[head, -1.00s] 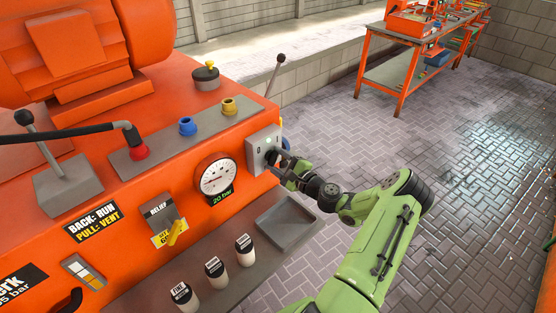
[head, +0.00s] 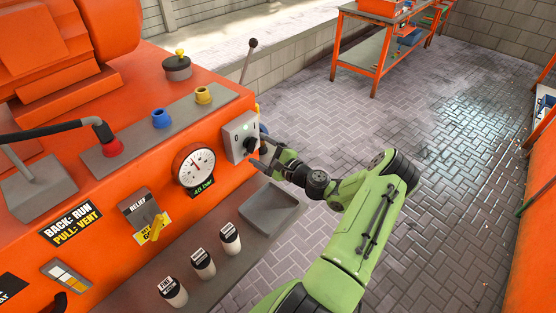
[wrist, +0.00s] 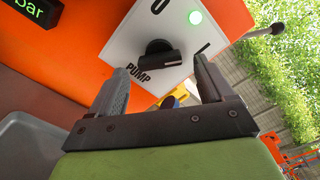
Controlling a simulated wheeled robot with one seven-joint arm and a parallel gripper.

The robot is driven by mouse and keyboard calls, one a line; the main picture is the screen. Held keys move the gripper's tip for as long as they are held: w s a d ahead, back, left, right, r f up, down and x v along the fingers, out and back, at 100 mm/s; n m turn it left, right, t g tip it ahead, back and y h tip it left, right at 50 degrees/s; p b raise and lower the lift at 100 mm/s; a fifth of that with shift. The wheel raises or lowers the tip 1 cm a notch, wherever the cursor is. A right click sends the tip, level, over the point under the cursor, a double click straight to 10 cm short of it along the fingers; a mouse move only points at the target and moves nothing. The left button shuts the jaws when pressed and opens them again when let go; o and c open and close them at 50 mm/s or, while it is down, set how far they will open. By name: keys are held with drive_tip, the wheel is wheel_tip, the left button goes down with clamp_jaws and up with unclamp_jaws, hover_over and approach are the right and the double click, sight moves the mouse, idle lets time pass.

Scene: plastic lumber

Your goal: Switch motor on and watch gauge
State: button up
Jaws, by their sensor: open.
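The motor switch is a black knob (wrist: 157,56) on a white plate marked 0, I and PUMP; its pointer end faces the I mark. In the head view the switch plate (head: 238,136) sits on the orange machine's right end. The round gauge (head: 193,168) is left of it, its needle near the top; the green display below reads in bar, too small to read surely. My gripper (wrist: 162,80) is open just in front of the knob, fingers either side below it, holding nothing. It also shows in the head view (head: 262,160).
A grey tray (head: 270,209) and several labelled cups (head: 203,264) are below the gauge. A yellow relief lever (head: 155,228) is left of them. A tall black-knobbed lever (head: 248,62) rises behind the switch. Open paved floor (head: 440,120) lies to the right.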

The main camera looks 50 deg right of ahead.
drive_tip(key=s, duration=1.3)
drive_tip(key=shift+s+d+b, duration=0.2)
drive_tip(key=shift+b, duration=0.25)
drive_tip(key=w+a+r+n+g+y, duration=0.25)
drive_tip(key=a+n+g, duration=0.45)
drive_tip(key=a, duration=0.4)
drive_tip(key=w+a+r+n+g+y, duration=0.25)
drive_tip(key=a+n+g, duration=0.35)
drive_tip(key=a+n, duration=0.4)
drive_tip(key=s+a+r+n+h, duration=0.2)
drive_tip(key=s+a+r+n, duration=0.2)
drive_tip(key=s, duration=0.4)
drive_tip(key=s+a+r+n+h, duration=0.3)
drive_tip(key=s+a+r, duration=0.3)
drive_tip(key=s+r, duration=0.1)
drive_tip(key=shift+s+r+n+t+h, duration=0.3)
drive_tip(key=shift+s+r+n, duration=0.05)
drive_tip(key=shift+n, duration=0.05)
